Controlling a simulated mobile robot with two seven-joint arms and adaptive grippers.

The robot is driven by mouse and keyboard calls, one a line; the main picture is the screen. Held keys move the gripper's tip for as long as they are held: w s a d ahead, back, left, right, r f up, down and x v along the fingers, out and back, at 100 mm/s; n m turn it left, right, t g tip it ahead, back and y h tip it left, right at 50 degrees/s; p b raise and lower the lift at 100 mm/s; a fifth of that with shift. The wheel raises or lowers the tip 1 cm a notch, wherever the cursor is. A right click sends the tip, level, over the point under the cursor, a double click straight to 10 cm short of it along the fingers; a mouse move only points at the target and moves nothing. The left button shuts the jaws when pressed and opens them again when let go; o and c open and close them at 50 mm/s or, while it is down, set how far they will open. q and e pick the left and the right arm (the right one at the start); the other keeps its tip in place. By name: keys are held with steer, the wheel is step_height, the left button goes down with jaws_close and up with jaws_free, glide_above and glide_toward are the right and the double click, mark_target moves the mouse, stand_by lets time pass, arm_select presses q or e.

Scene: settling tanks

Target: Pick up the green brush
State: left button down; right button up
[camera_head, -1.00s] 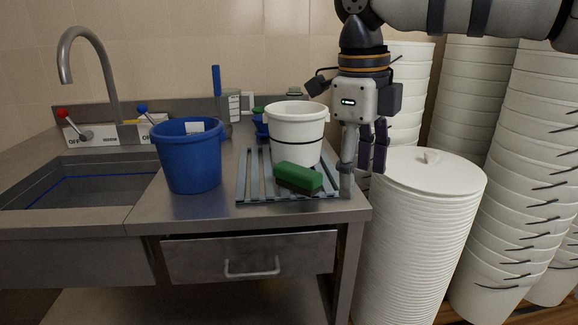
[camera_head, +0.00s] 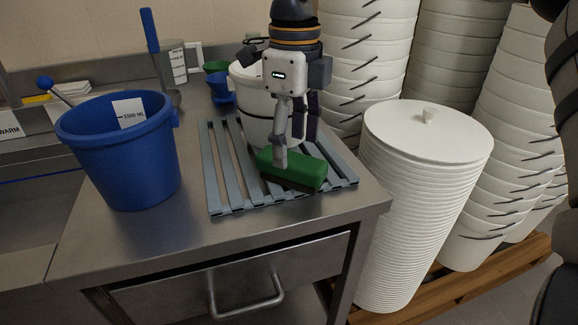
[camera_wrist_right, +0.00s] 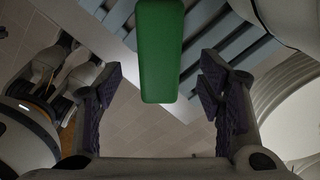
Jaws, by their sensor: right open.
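The green brush (camera_head: 303,170) lies on the slatted grey rack (camera_head: 231,203) on the steel counter, in front of the white bucket (camera_head: 254,125). My right gripper (camera_head: 291,158) hangs over it, fingers down, and one finger covers part of the brush in the head view. In the right wrist view the green brush (camera_wrist_right: 160,55) extends from the top edge to between the open fingers of my right gripper (camera_wrist_right: 164,100). There is a gap on each side of it, and neither finger is closed on it. My left gripper is not in view.
A blue bucket (camera_head: 128,160) stands on the counter left of the rack. A tall stack of white buckets with a lid (camera_head: 430,135) stands right of the counter. A blue-handled scoop (camera_head: 151,32) is behind. The counter's front strip is clear.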

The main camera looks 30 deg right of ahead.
mark_target(292, 157)
step_height(292, 157, down, 4)
steer(key=shift+a, duration=0.1)
steer(key=shift+w, duration=0.1)
steer(key=c, duration=1.4)
steer(key=r, duration=0.2)
steer(key=s+r, duration=0.1)
steer(key=r, duration=0.2)
steer(key=shift+a+r+p, duration=0.1)
steer(key=shift+a+p, duration=0.1)
steer(key=shift+p, duration=0.1)
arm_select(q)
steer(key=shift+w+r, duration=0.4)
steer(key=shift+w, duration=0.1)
arm_select(e)
steer(key=s+a+r, duration=0.4)
steer(key=s+r, duration=0.4)
steer(key=s, duration=0.4)
steer(key=shift+s, duration=0.15)
